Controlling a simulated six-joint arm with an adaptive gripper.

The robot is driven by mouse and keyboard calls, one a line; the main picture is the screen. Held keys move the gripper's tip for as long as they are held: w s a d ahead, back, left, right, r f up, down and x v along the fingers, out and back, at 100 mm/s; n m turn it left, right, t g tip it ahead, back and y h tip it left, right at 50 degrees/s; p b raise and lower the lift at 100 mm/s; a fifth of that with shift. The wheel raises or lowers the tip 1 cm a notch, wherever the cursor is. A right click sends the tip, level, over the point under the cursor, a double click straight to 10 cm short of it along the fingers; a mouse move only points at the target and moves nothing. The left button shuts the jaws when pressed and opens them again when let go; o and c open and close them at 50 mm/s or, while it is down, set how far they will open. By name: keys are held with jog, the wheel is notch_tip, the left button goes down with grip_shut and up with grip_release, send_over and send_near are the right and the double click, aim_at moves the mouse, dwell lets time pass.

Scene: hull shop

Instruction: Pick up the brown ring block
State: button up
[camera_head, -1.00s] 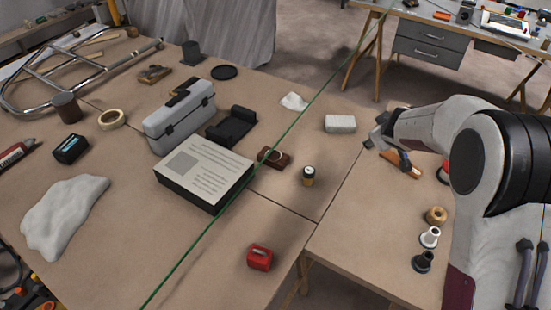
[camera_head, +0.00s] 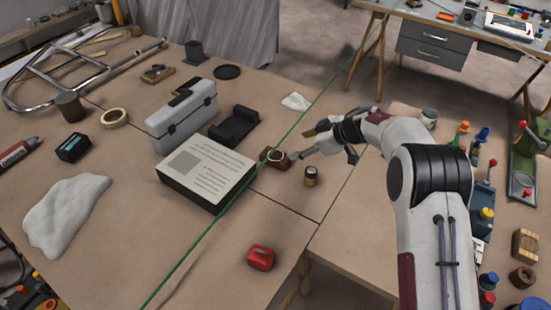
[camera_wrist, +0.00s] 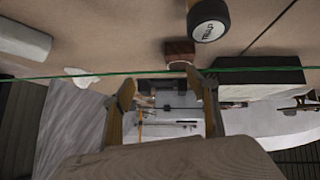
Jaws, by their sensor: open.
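The brown ring block (camera_head: 277,158) lies on the brown-covered table in the head view, just right of the flat box with a printed top. The wrist view shows the brown block (camera_wrist: 180,50) beyond the fingers, near the top centre. My gripper (camera_head: 322,150) is open and empty, to the right of the block in the head view and apart from it. In the wrist view my gripper (camera_wrist: 161,88) has its two fingers spread with nothing between them.
A green cord (camera_head: 231,203) stretches across the view past the block. The printed box (camera_head: 204,170) and a black holder (camera_head: 234,126) lie left. A red item (camera_head: 260,257) sits in front.

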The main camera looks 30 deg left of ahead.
aim_at(281, 158)
jog(key=s, duration=0.1)
jog(key=s+g, duration=0.1)
jog(key=shift+s+d+f, duration=0.15)
jog(key=shift+s+f, duration=0.05)
jog(key=shift+s, duration=0.15)
jog(key=shift+s+m+g, duration=0.2)
jog(key=shift+m+g, duration=0.1)
jog(key=shift+m, duration=0.1)
jog(key=shift+x, duration=1.3)
jog(key=shift+w, duration=0.1)
jog(key=shift+x, duration=2.6)
jog(key=shift+d+f, duration=0.1)
jog(key=c, duration=1.2)
